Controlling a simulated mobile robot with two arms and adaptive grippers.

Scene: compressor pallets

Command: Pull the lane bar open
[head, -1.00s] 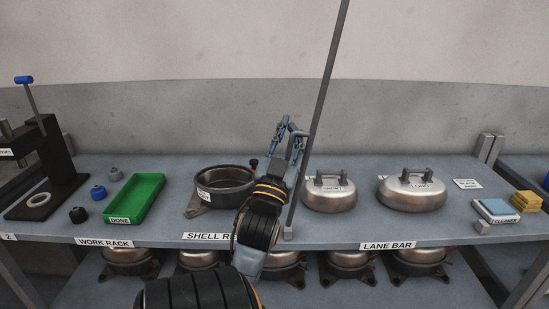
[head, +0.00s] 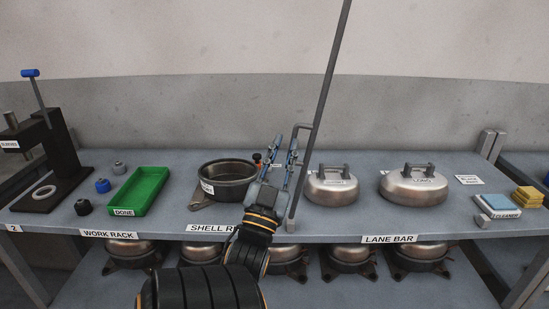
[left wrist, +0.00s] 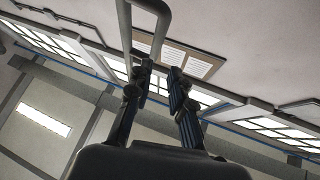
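The lane bar (head: 327,92) is a tall thin grey pole. It rises from the front edge of the bench and leans right. A bent grey handle (head: 304,126) sticks out from its left side. My left gripper (head: 283,146) points up beside the handle, its right finger close to or overlapping it. In the left wrist view the handle (left wrist: 163,22) comes down to the tips of my left gripper (left wrist: 160,68). The fingers stand apart; whether they touch the handle is unclear. My right gripper is not in view.
Behind the bar stand a dark open shell (head: 228,192) on the left and two silver domes with handles (head: 331,190) (head: 413,190) on the right. A green tray (head: 139,190) lies further left. Several compressors sit on the lower shelf (head: 200,290). Space above the bench is free.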

